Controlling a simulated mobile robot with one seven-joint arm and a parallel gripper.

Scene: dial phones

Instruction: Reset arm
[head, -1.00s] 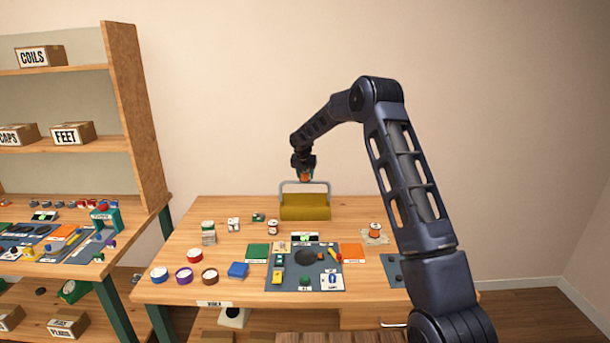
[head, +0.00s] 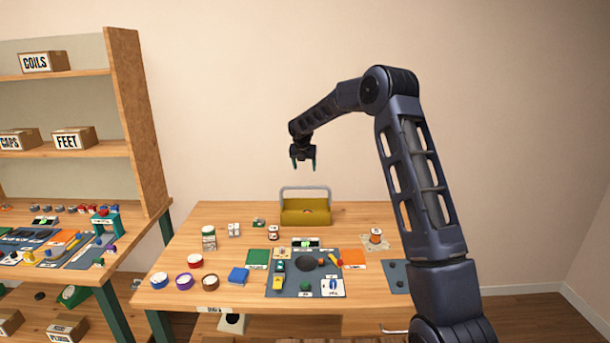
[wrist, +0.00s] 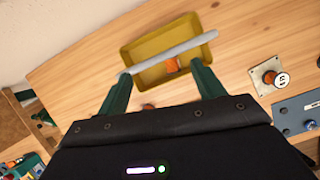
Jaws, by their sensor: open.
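My gripper (head: 303,165) is open and empty, hanging in the air above the table at the back. In the wrist view its two green fingers (wrist: 161,72) stand well apart. Below it is a yellow tote (head: 306,216) with a grey handle bar. The tote (wrist: 140,53) also shows in the wrist view, with a small orange piece (wrist: 172,65) inside it, apart from the fingers.
The wooden table (head: 190,232) carries a grey mat (head: 292,287) with several small parts. An orange spool (head: 376,236) is at right. Shelving stands at far left. Air around the gripper is clear.

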